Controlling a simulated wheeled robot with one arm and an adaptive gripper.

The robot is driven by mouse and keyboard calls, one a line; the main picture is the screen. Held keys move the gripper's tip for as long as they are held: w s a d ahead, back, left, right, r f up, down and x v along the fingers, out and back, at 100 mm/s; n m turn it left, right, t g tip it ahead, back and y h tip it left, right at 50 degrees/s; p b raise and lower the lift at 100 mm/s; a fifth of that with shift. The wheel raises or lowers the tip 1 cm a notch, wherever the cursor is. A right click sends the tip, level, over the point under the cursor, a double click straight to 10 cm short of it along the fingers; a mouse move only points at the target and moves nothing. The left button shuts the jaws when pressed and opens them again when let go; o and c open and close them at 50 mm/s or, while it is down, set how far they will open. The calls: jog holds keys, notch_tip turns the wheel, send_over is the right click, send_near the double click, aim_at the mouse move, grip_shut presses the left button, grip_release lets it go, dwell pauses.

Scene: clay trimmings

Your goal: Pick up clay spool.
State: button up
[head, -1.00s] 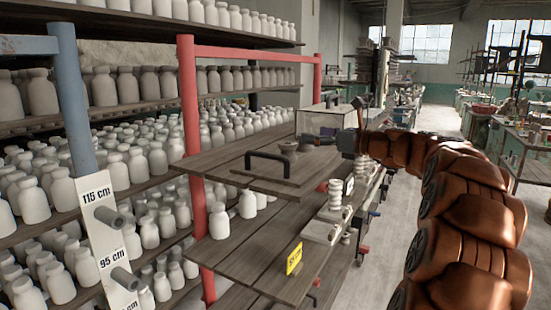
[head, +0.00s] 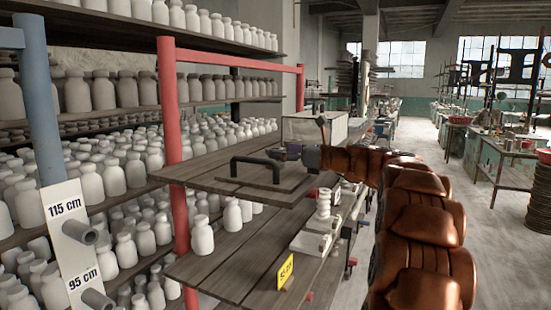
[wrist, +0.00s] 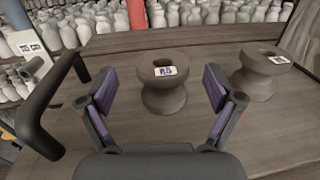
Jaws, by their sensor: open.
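Two grey-brown clay spools stand upright on a wooden board in the wrist view. The nearer clay spool (wrist: 163,98) is ahead of my gripper (wrist: 160,84), in line with the gap between its fingers. The second clay spool (wrist: 263,78) stands to the right, outside the right finger. Each has a small white label on top. My gripper is open and empty, with purple pads facing inward. In the head view my gripper (head: 283,152) is over the upper board, close to its black handle. I cannot make out either spool in that view.
The black handle (wrist: 45,105) rises from the board left of my gripper. Shelves of white jars (head: 110,180) line the left, behind a red post (head: 172,130). A clear box (head: 313,128) stands behind. A lower board with a yellow tag (head: 286,271) lies below.

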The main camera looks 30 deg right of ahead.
aim_at(275, 148)
jog(key=shift+x, duration=1.65)
jog(key=shift+d, duration=0.15)
jog(key=c, duration=1.5)
